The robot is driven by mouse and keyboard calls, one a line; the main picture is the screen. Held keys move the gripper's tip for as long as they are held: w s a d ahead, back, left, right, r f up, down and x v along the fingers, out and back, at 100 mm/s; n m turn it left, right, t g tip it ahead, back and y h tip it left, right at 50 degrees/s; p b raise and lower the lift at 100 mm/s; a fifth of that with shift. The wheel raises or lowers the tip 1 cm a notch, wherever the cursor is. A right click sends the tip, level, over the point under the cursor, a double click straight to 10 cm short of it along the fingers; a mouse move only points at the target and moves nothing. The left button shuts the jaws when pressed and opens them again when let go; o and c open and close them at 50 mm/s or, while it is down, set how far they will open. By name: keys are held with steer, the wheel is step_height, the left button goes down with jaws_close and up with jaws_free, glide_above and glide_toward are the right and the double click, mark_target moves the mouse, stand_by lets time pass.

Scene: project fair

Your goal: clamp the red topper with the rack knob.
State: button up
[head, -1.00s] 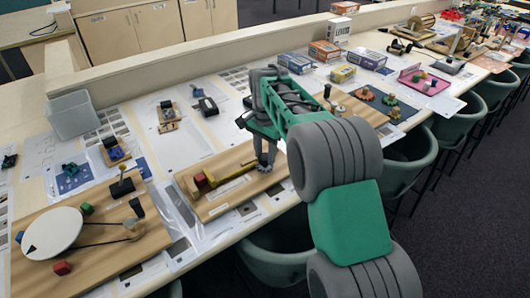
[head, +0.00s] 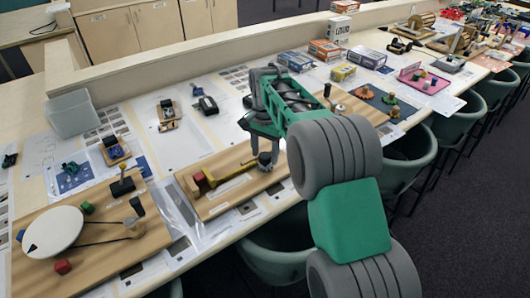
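The red topper (head: 200,177) is a small red block at the left end of a wooden board, beside a wooden block (head: 190,186). A yellow bar (head: 230,179), which looks like the rack, runs from near the topper toward my gripper. My gripper (head: 265,155) points down at the right end of this bar, low over the board. A small grey, round part (head: 265,160), perhaps the rack knob, shows at its fingertips. The arm hides part of this spot, and I cannot tell whether the fingers are closed on it.
A board with a white disc (head: 53,231) stands at the left. A clear bin (head: 73,113) is at the back left. Small boxes (head: 325,51) stand behind my arm, and a pink tray (head: 424,81) lies to the right. Green chairs (head: 457,128) line the table's front edge.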

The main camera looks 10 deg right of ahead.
mark_target(265, 155)
steer(key=shift+o, duration=0.5)
step_height(265, 155, up, 8)
steer(key=shift+f+b, duration=0.15)
steer(key=shift+b, duration=0.3)
